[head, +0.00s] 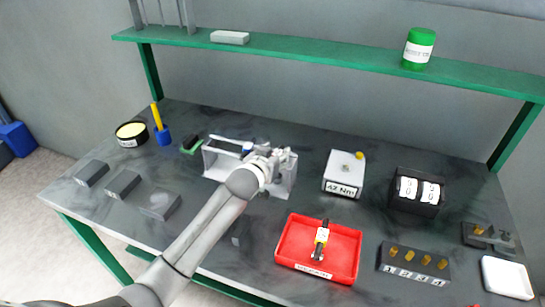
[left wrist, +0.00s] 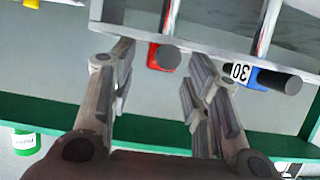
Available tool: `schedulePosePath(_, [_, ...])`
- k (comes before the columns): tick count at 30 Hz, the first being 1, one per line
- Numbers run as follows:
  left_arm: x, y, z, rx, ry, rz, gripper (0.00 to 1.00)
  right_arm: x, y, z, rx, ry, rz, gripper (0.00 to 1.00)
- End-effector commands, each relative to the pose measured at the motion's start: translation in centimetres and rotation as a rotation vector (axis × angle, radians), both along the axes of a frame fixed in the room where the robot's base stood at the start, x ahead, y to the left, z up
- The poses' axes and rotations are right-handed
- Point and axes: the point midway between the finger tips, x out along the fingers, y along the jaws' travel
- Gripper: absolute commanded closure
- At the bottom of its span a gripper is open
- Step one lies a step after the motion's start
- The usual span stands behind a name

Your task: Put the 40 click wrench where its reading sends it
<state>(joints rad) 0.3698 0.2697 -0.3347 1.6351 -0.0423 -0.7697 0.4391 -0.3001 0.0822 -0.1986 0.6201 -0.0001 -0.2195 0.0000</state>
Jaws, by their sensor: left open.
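A grey rack (head: 213,166) stands mid-table. In the left wrist view it holds a wrench with a red collar (left wrist: 164,57) and a wrench with a blue collar marked 30 (left wrist: 259,77). The number on the red-collared one cannot be read. My left gripper (head: 277,157) is at the rack; in the left wrist view it is open (left wrist: 160,85), with the red collar near the gap between its fingers. A tester box (head: 345,171) carries the label 42 Nm. My right gripper is not shown.
A counter box (head: 404,207), a block with several brass pegs (head: 413,271) and a white tray (head: 507,277) stand at the right. Several grey blocks (head: 123,184) are at the left. A green shelf (head: 300,57) runs along the back above the table.

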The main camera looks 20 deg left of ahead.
Motion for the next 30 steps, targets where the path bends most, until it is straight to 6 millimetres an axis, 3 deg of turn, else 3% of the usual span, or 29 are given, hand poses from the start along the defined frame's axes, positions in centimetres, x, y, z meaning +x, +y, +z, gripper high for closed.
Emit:
schedulePosePath(5, [-0.8, 0.0, 0.5, 0.0, -0.001, 0.0, 0.56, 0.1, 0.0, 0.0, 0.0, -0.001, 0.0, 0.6])
schedulePosePath(24, [-9.2, 0.4, 3.9, 0.0, -0.001, -0.001, 0.56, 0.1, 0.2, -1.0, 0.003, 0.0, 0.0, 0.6])
schedulePosePath(30, [-10.7, 0.5, 4.5, 0.0, 0.0, 0.0, 0.56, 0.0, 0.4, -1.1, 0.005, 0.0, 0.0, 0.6])
